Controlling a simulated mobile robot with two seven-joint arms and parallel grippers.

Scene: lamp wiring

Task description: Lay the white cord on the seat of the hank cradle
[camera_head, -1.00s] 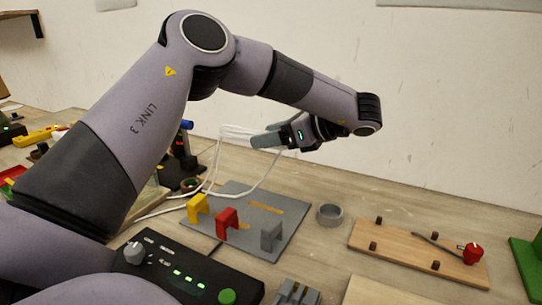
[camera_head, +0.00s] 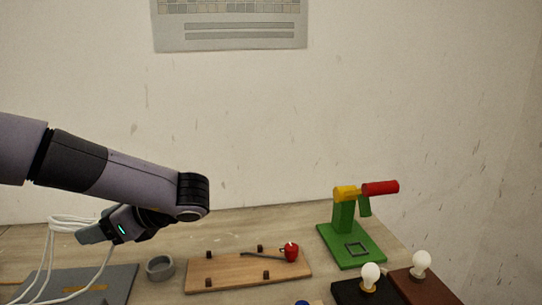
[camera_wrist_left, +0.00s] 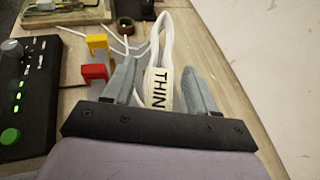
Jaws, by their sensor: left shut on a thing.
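The white cord (camera_head: 72,222) is a looped hank hanging from my left gripper (camera_head: 88,236) at the left of the head view, with strands trailing down past the lower left edge. I cannot tell for certain which fixture is the hank cradle. My right gripper is not in view.
A grey ring (camera_head: 160,268) and a wooden pegged board (camera_head: 225,271) with a red knob (camera_head: 291,252) stand right of the gripper. Farther right are a green stand (camera_head: 350,244) and two bulbs on dark blocks. A control box (camera_wrist_left: 24,90) shows in the wrist view.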

